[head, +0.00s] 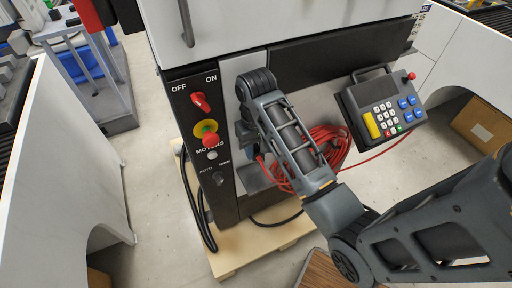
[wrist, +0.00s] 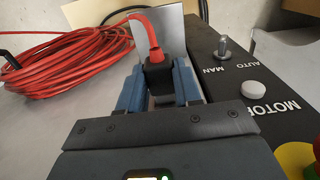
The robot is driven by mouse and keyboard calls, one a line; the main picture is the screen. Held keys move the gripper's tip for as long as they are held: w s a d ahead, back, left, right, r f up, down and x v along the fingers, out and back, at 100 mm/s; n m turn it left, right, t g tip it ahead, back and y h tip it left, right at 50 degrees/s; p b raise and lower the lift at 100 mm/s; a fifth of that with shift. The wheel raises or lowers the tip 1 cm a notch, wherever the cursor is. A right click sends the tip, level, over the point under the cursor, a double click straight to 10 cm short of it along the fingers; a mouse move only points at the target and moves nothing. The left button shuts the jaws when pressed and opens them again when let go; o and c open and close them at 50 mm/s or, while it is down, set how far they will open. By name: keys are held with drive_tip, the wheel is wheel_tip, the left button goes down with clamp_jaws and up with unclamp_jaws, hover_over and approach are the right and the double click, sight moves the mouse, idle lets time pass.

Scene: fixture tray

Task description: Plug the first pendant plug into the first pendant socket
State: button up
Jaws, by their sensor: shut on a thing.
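In the wrist view my gripper (wrist: 158,88) has its two blue fingers shut on a black plug (wrist: 158,76). A red cable (wrist: 149,32) rises from the plug's far end. In the head view my gripper (head: 246,138) is in front of the cabinet's light metal panel, just right of the motor button, and my arm largely covers it. The plug cannot be made out there. No socket can be made out in either view, so I cannot tell whether the plug touches one. The pendant (head: 381,107) hangs on the cabinet's right side.
The black control panel (head: 187,118) carries a red switch (head: 200,102) and a red-and-yellow stop button (head: 208,139). A metal selector (wrist: 224,47) stands out right of my gripper. A coiled red cable (head: 325,147) hangs beside my arm. A wooden pallet (head: 235,248) lies below the cabinet.

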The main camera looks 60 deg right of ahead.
drive_tip(key=shift+w+d, duration=0.25)
drive_tip(key=shift+w, duration=0.1)
idle(0.4)
drive_tip(key=o, duration=1)
drive_tip(key=shift+o, duration=0.2)
